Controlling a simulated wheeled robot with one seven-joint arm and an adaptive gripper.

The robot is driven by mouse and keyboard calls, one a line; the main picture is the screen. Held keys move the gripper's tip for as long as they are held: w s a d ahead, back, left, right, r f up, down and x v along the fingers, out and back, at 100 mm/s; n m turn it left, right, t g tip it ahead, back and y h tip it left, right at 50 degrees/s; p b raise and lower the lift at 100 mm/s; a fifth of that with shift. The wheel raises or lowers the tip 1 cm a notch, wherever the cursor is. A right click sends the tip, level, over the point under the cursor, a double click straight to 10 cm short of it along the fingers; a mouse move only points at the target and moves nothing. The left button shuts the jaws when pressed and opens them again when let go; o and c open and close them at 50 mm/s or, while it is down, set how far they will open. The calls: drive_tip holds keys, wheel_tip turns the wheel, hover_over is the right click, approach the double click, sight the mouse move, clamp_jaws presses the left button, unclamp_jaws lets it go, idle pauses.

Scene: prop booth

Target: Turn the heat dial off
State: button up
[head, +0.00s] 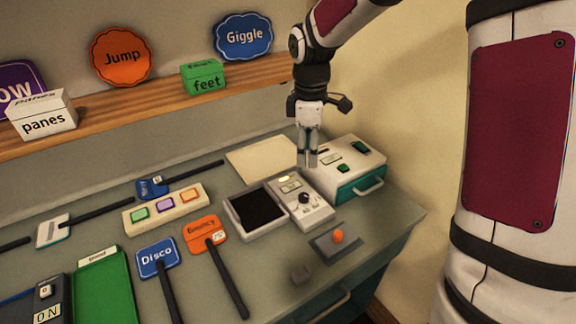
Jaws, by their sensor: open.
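A black dial (304,198) sits on the pale control panel (316,217) of a unit on the counter, beside a black square plate (256,209). A small yellow light glows at the panel's far end. The dial's setting is too small to read. My gripper (307,164) points down above the far end of the panel, beyond the dial in the picture. It is open, empty and apart from the dial. No other surface hides the dial.
A teal-and-white box (352,166) with a handle stands right of the panel. Signs on sticks, including Bouncy (203,232) and Disco (157,258), lie left.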

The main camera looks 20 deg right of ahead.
sight(304, 195)
drive_tip(key=shift+n, duration=0.4)
drive_tip(key=f, duration=0.5)
drive_tip(key=w+f, duration=0.1)
drive_tip(key=f, duration=0.4)
drive_tip(key=f+p, duration=0.1)
drive_tip(key=f, duration=0.4)
drive_tip(key=shift+w+f, duration=0.15)
drive_tip(key=shift+f, duration=0.15)
clamp_jaws()
